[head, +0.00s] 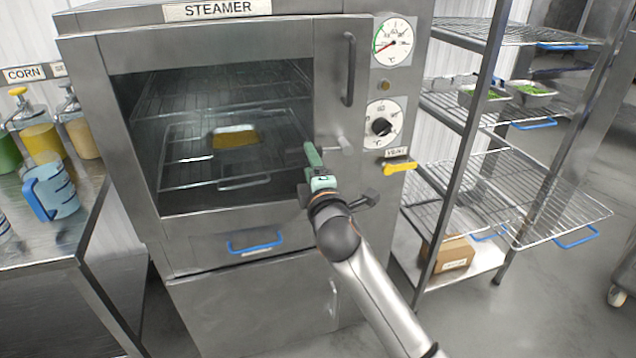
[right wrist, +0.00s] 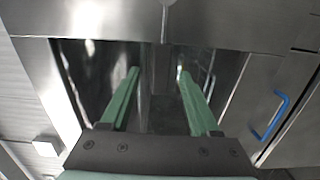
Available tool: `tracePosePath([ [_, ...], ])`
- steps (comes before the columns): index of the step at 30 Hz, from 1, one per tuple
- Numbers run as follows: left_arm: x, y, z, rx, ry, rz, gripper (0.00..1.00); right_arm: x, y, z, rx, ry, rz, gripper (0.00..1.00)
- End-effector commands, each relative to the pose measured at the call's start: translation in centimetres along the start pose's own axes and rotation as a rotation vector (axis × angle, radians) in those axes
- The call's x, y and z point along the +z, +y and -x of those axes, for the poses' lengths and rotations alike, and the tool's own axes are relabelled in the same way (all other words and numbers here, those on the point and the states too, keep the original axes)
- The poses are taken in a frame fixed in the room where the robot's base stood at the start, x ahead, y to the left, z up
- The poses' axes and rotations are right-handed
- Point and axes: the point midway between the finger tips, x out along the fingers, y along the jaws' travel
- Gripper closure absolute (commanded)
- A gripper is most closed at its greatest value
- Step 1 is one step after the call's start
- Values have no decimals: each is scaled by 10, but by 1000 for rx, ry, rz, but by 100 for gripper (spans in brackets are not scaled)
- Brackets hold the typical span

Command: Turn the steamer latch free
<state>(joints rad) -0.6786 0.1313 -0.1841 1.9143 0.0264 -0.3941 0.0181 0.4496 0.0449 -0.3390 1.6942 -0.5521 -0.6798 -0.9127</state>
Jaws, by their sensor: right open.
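The steamer (head: 200,45) stands in the middle of the head view with its glass door closed. A dark vertical bar handle (head: 349,68) is at the door's upper right. A small light-grey metal lever (head: 345,145) below it, near the door's right edge, looks like the latch. My right gripper (head: 312,160) is in front of the door's lower right, just left of and below this lever, apparently apart from it. In the right wrist view its green fingers (right wrist: 159,75) are spread with nothing held between them. Its body hides part of the door edge. My left gripper is out of view.
A yellow valve lever (head: 399,167), dial (head: 382,125) and gauge (head: 394,42) are right of the door. A blue drawer handle (head: 255,247) is below. A tray of yellow food (head: 236,137) shows inside. Wire shelving (head: 480,190) stands right; a counter with a jug (head: 55,190), left.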

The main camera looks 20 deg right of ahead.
Motion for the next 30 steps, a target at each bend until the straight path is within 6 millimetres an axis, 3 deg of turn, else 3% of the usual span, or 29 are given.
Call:
tracePosePath([
  [6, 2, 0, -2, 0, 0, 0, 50, 0, -1, 40, 1, 1, 1, 38],
  [12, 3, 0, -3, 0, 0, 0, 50, 0, 0, 65, 0, -1, 0, 38],
  [27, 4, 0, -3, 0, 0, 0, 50, 0, 0, 75, -1, 0, -1, 38],
  [30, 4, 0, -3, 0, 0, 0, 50, 1, -16, 78, -30, 7, -33, 38],
])
